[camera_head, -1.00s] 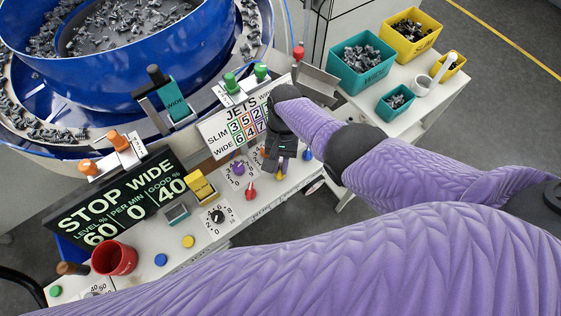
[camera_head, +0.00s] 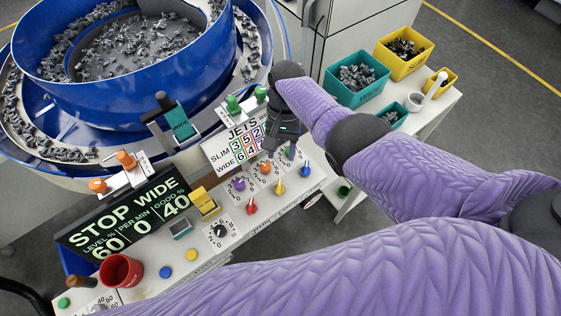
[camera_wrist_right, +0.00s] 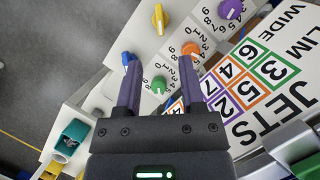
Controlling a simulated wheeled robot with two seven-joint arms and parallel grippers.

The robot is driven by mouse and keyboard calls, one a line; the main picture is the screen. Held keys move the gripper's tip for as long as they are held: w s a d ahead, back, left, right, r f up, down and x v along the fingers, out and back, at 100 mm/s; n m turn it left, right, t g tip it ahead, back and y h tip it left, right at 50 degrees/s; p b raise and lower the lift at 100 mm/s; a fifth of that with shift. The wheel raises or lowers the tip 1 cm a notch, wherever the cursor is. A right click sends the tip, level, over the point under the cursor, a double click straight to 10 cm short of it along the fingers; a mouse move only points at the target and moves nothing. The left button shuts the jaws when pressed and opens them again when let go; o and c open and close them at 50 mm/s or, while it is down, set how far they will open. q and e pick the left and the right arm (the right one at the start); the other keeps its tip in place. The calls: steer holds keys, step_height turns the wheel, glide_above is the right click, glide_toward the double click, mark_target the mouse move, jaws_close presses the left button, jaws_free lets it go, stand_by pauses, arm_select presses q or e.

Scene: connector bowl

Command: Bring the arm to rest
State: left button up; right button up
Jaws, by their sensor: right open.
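My right arm comes in from the right in the head view. Its gripper (camera_head: 279,152) points down over the far end of the control panel, by the JETS card (camera_head: 236,152). In the right wrist view the two fingers (camera_wrist_right: 170,88) are wide apart with nothing between them. An orange knob (camera_head: 265,168) and a green knob (camera_head: 289,153) lie close to the fingertips in the head view. In the wrist view the green knob (camera_wrist_right: 159,85) shows between the fingers, beyond them. I cannot tell the exact gap to the panel. My left gripper is out of view.
A blue bowl feeder (camera_head: 120,95) stands at the left. A red cup (camera_head: 121,272) and the STOP WIDE display (camera_head: 128,215) are at the panel's near end. A teal bin (camera_head: 357,77) and yellow bin (camera_head: 404,52) stand on the right table. Grey floor shows between.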

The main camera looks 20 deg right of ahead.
steer(key=shift+w+r, duration=0.15)
steer(key=shift+r, duration=0.1)
steer(key=shift+f, duration=0.1)
